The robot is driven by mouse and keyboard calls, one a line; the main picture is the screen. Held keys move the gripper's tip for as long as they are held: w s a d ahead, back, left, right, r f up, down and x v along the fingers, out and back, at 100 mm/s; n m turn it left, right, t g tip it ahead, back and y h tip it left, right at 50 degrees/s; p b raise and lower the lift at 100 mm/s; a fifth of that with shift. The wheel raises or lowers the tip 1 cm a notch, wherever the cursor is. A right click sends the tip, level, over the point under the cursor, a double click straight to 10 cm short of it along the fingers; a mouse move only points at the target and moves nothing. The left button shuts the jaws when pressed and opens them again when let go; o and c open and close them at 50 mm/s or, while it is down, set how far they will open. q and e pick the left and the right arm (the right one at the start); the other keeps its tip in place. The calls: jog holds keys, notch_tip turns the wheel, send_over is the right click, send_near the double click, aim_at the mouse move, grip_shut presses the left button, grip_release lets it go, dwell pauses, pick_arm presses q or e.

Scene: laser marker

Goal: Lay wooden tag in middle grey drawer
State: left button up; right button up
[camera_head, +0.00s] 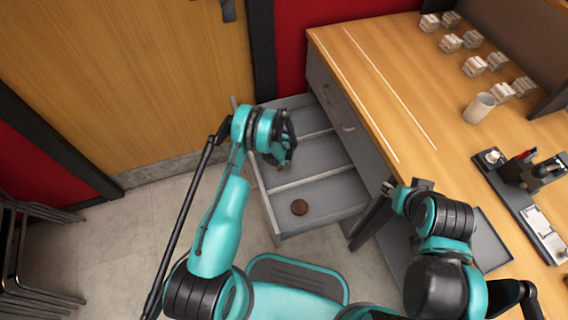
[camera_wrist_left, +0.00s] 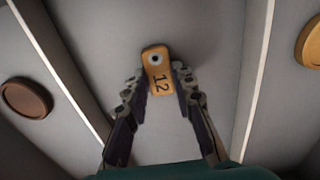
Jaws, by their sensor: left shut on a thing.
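The wooden tag (camera_wrist_left: 157,70), marked 12 with a ringed hole, is between the fingertips of my left gripper (camera_wrist_left: 158,88), which is shut on it. In the left wrist view it is over the middle compartment, between two pale dividers; whether it touches the floor I cannot tell. In the head view the grey drawer (camera_head: 345,190) is pulled out, and my left gripper (camera_head: 287,160) is over its middle part, hiding the tag. My right gripper (camera_head: 388,187) is by the desk edge; its fingers are too small to read.
A dark brown disc (camera_head: 299,207) lies in the near compartment; a golden disc (camera_wrist_left: 310,42) lies in the compartment on the other side.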

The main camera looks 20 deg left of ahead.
pick_arm(q)
jog(key=o, duration=0.9)
jog(key=s+r+n+t+p, duration=0.2)
jog(key=s+r+n, duration=0.1)
jog(key=r, duration=1.8)
jog(key=s+r+n+t+p, duration=0.15)
jog(key=s+r, duration=0.25)
jog(key=r, duration=1.7)
jog(key=s+r+n+t, duration=0.1)
jog(key=s+r+n, duration=0.1)
jog(key=s, duration=0.4)
jog(key=s+r+n+t, duration=0.1)
jog(key=s+r+n, duration=0.1)
jog(key=s, duration=0.4)
jog(key=s+r+n+t, duration=0.1)
jog(key=s+r+n, duration=0.1)
jog(key=s, duration=0.5)
jog(key=shift+a+r+n+t+p, duration=0.25)
jog(key=shift+r+n+t+p, duration=0.1)
jog(key=shift+r, duration=0.55)
